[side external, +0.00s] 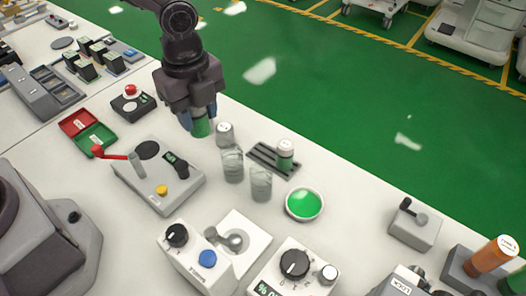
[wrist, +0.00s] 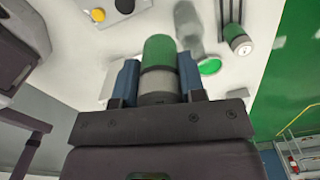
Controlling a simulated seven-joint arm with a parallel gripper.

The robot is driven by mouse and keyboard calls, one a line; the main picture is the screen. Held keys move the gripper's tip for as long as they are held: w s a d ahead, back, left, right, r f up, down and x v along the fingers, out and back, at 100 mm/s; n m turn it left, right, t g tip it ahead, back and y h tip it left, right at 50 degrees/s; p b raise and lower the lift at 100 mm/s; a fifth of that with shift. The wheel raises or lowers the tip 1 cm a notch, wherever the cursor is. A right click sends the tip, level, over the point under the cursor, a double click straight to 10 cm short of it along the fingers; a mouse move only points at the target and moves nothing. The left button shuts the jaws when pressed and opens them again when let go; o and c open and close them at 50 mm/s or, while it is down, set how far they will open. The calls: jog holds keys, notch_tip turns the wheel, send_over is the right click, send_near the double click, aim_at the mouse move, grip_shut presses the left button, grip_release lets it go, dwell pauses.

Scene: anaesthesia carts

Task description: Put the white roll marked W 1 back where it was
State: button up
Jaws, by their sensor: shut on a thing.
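My gripper (side external: 200,118) is shut on a green and grey cylinder (side external: 201,129), held above the table; its green end points down. In the wrist view the cylinder (wrist: 159,50) sits between the blue fingers. No marking on it is readable. A pale grey-white roll (side external: 225,134) with a light round top stands just right of my gripper, behind the clear glasses. A green roll with a white top (side external: 285,155) stands upright at the right end of a dark slotted rack (side external: 262,157). I cannot read W 1 on any roll.
Two clear glasses (side external: 261,185) stand in front of the rack. A green round dish (side external: 304,204) is right of them. A grey control box (side external: 158,176) with a red lever is at left. White dial boxes (side external: 296,268) fill the front. The table's far edge runs behind the rack.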

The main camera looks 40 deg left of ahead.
jog(key=shift+s+f, duration=0.3)
jog(key=shift+s, duration=0.05)
jog(key=shift+w+d+f, duration=0.1)
jog(key=shift+w+f, duration=0.05)
jog(key=shift+f, duration=0.15)
jog(key=w+d+f, duration=0.1)
jog(key=w+f, duration=0.2)
jog(key=w, duration=0.1)
jog(key=w+d+f, duration=0.1)
jog(key=w+f, duration=0.2)
jog(key=w, duration=0.1)
jog(key=w+d+f, duration=0.2)
jog(key=w, duration=0.2)
jog(key=shift+d+f, duration=0.1)
jog(key=shift+f, duration=0.3)
jog(key=shift+w+f, duration=0.25)
jog(key=shift+w+d+f, duration=0.1)
jog(key=shift+w+f, duration=0.05)
jog(key=shift+f, duration=1.5)
